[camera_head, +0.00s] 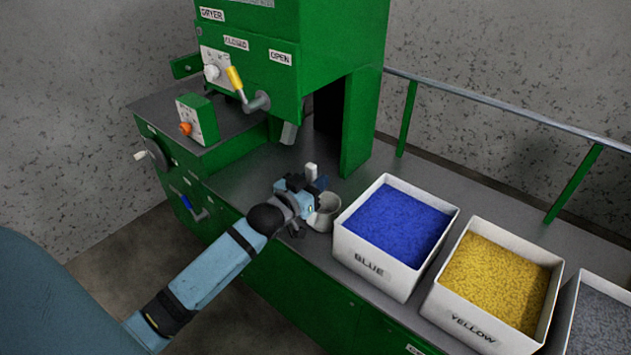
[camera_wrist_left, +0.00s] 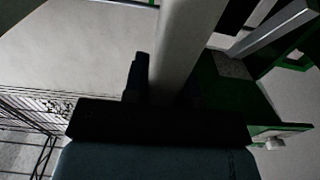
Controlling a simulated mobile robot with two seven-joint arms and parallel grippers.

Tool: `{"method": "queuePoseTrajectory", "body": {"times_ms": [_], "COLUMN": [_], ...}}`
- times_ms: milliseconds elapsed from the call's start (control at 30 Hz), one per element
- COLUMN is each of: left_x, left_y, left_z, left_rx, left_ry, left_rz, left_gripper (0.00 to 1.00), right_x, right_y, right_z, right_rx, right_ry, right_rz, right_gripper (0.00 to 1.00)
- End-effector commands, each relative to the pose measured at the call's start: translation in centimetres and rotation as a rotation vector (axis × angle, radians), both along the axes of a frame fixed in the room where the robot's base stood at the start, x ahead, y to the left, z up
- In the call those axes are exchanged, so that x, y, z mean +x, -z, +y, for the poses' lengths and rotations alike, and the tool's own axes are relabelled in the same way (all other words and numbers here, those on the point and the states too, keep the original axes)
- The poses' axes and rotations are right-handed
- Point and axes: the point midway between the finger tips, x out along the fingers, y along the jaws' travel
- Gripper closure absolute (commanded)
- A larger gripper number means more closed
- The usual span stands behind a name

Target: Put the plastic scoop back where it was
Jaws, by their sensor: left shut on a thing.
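The plastic scoop (camera_head: 326,213) is pale grey, with a round cup and an upright handle whose white end (camera_head: 311,171) sticks up above my gripper. My left gripper (camera_head: 312,190) is shut on the scoop's handle. In the left wrist view, the pale handle (camera_wrist_left: 185,45) rises between the fingers, and one dark finger (camera_wrist_left: 137,78) shows beside it. The scoop's cup is just left of the blue bin (camera_head: 365,260). I cannot tell whether the cup touches the counter (camera_head: 245,178). My right gripper is not in view.
The white bins hold blue, yellow (camera_head: 470,322) and grey pellets (camera_head: 602,325) in a row to the right. The green dryer machine (camera_head: 345,45) with a yellow-handled lever (camera_head: 236,80) stands behind. A metal rail (camera_head: 500,108) runs behind the bins. The counter left of my gripper is clear.

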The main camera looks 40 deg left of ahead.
Motion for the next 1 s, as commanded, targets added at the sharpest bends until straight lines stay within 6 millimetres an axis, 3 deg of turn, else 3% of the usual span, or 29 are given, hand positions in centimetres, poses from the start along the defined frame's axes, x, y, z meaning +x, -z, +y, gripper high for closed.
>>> {"method": "queuePoseTrajectory", "body": {"times_ms": [167,200,300,667,1000], "left_x": [0.0,0.0,0.0,-0.2,-6.6], "left_y": [0.2,0.2,0.2,-0.1,-0.1], "left_z": [0.0,0.0,0.0,0.0,0.5], "left_rx": [-0.001,-0.001,0.000,0.000,-0.001], "left_ry": [0.000,0.000,0.000,0.000,0.000], "left_rz": [0.000,0.000,0.000,0.002,0.004], "left_gripper": [1.00,0.70,0.49,0.49,0.49], "right_x": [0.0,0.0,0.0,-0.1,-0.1], "right_y": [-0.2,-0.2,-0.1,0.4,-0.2], "right_z": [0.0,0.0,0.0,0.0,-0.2], "right_rx": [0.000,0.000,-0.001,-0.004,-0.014], "right_ry": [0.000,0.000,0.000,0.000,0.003], "right_rz": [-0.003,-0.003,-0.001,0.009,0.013], "right_gripper": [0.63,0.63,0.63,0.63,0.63]}}
